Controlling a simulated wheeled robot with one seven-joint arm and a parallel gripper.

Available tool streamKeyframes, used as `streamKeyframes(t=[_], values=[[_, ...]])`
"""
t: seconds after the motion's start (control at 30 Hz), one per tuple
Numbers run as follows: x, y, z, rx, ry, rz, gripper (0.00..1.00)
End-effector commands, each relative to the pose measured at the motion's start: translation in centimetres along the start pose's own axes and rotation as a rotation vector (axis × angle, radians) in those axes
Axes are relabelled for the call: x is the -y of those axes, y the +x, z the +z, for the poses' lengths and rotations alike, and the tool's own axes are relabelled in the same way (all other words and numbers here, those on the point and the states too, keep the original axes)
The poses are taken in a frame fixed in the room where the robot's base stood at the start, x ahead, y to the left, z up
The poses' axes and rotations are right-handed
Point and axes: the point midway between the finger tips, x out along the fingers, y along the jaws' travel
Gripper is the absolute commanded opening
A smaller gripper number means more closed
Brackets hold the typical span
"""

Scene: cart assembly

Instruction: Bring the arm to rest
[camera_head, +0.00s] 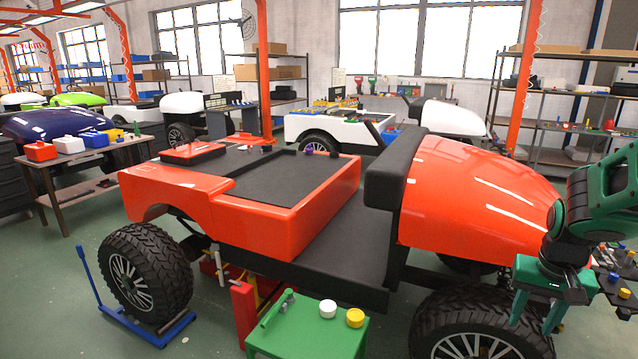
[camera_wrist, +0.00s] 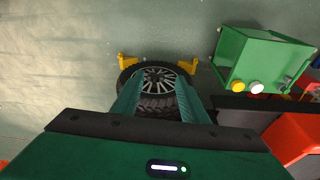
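My gripper (camera_head: 534,318) is at the right edge of the head view, on my green arm, with its fingers pointing down beside the front of the orange cart (camera_head: 470,190). In the wrist view my gripper (camera_wrist: 158,88) has its two green fingers apart, with nothing held between them. A black tyre with a silver-spoked rim (camera_wrist: 158,82) shows past and between the fingers, on the floor below. The fingers partly hide it, and its distance from them is hard to judge.
A green table (camera_head: 300,345) with a white cap (camera_head: 328,309) and a yellow cap (camera_head: 355,318) stands by the cart. A loose wheel (camera_head: 145,275) stands at a blue dolly (camera_head: 115,313). Yellow supports (camera_wrist: 128,60) flank the wheel below. Open floor lies left in the wrist view.

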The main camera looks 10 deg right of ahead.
Motion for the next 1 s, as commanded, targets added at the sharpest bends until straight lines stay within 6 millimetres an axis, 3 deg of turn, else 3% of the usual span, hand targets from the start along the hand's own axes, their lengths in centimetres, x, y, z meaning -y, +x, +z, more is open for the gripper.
streamKeyframes(t=[0.1,0.3,0.5,0.57,1.0], values=[[-0.4,-2.6,4.0,0.045,-0.019,-0.011,0.4],[-1.3,-5.7,10.5,0.13,-0.05,-0.025,0.4],[-1.9,-7.3,14.7,0.186,-0.07,-0.033,0.4],[-2.0,-7.5,15.3,0.196,-0.073,-0.034,0.34],[-2.1,-7.6,15.7,0.202,-0.074,-0.034,0.34]])
